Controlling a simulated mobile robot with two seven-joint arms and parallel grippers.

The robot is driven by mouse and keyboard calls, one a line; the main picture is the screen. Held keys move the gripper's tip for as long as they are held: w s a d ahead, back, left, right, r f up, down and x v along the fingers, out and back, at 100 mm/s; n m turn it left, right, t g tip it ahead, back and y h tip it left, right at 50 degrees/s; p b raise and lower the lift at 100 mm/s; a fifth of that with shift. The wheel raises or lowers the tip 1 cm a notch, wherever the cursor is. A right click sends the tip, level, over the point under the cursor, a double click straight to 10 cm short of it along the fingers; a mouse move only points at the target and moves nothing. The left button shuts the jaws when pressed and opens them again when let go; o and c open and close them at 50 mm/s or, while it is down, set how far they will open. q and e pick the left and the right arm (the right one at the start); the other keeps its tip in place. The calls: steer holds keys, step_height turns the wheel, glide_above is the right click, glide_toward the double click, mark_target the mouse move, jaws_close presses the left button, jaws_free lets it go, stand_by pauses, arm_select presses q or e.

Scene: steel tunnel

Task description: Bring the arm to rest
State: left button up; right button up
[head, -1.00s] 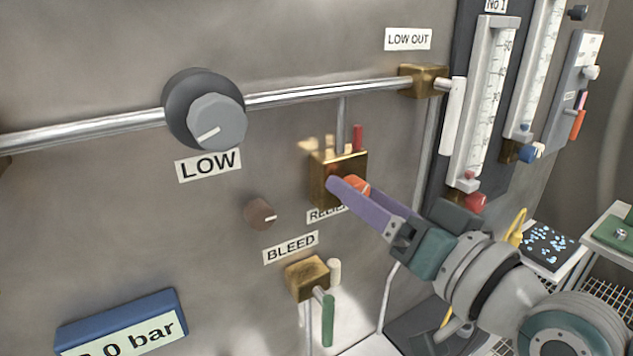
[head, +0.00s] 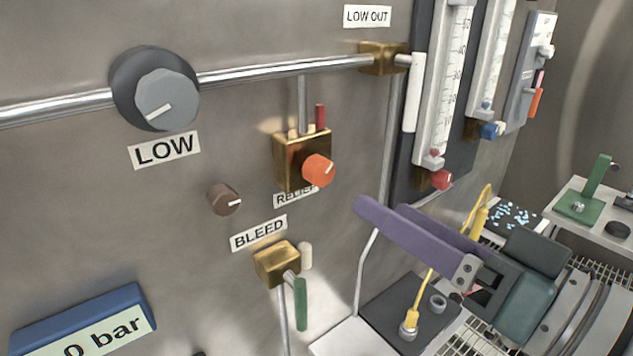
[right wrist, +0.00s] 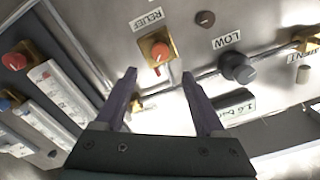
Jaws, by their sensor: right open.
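My right gripper (head: 380,208) has two purple fingers and a dark teal body. In the head view it stands in front of the panel, to the right of and below the brass relief valve (head: 290,160) with its orange knob (head: 318,170). In the right wrist view, my right gripper (right wrist: 158,82) has its fingers apart with nothing between them. The relief valve (right wrist: 158,45) shows beyond the fingertips there. The gripper is clear of the valve. My left gripper is not in view.
A dark plate with a yellow cable (head: 410,322) and a wire shelf lie below the right arm.

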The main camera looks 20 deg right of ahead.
steer(key=s+a+f+n+g, duration=0.4)
steer(key=a+f+g, duration=0.1)
steer(key=f+g, duration=0.1)
steer(key=s+d+f+g+h, duration=0.2)
steer(key=s+d+g+h, duration=0.15)
steer(key=s, duration=0.25)
steer(key=s+d+f+g+h, duration=0.2)
steer(key=s+g, duration=0.2)
steer(key=s, duration=0.2)
step_height(320, 180, up, 27)
steer(key=p, duration=2.6)
steer(key=shift+s+d+p, duration=0.25)
steer(key=shift+s+p, duration=0.05)
steer(key=shift+p, duration=0.05)
